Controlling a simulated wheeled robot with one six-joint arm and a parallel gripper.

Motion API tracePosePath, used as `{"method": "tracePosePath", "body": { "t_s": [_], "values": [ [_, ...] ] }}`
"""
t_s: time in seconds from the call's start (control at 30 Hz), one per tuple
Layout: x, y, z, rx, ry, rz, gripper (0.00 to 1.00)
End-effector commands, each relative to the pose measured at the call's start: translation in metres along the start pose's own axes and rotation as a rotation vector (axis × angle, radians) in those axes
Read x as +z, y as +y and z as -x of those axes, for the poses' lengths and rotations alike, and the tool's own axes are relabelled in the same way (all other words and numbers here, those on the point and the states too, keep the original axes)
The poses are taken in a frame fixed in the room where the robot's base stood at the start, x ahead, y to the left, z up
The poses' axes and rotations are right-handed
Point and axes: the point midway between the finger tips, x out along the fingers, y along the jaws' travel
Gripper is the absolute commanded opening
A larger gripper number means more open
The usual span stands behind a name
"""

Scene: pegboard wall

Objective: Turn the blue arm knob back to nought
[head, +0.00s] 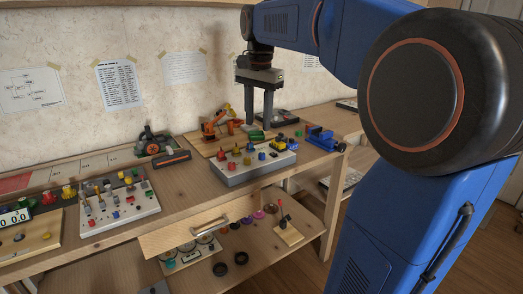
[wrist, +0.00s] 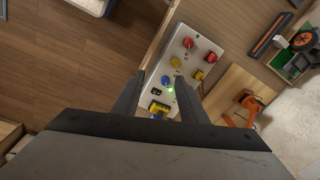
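The blue knob (head: 261,155) sits in the front row of a pale control box (head: 236,180) on the workbench. In the wrist view the blue knob (wrist: 165,80) shows between my two fingers, close to a lit green spot (wrist: 170,90). The knob is too small for me to read its pointer or scale. My gripper (head: 258,124) points down above the back of the box, with its fingers apart and nothing between them. In the wrist view the open gripper (wrist: 161,76) frames the box from above, and its fingers do not touch the knob.
Red knobs (wrist: 188,43) and yellow knobs (wrist: 176,63) share the box. A yellow-and-black part (wrist: 158,107) stands at its near end in the wrist view. An orange toy arm (head: 213,125) is behind the box, and a blue vise (head: 322,138) is to its right.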

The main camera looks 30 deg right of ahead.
Motion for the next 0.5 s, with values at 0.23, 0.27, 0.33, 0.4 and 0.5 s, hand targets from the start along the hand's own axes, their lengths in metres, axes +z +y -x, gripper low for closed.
{"method": "tracePosePath", "body": {
  "t_s": [0.23, 0.27, 0.33, 0.4, 0.5],
  "values": [
    [-0.056, -0.033, 0.017, 0.062, -0.032, -0.254, 0.39],
    [-0.06, -0.035, 0.018, 0.066, -0.033, -0.275, 0.39],
    [-0.068, -0.039, 0.02, 0.077, -0.037, -0.313, 0.39],
    [-0.072, -0.041, 0.022, 0.082, -0.039, -0.337, 0.39],
    [-0.074, -0.042, 0.02, 0.087, -0.041, -0.351, 0.39]
  ]
}}
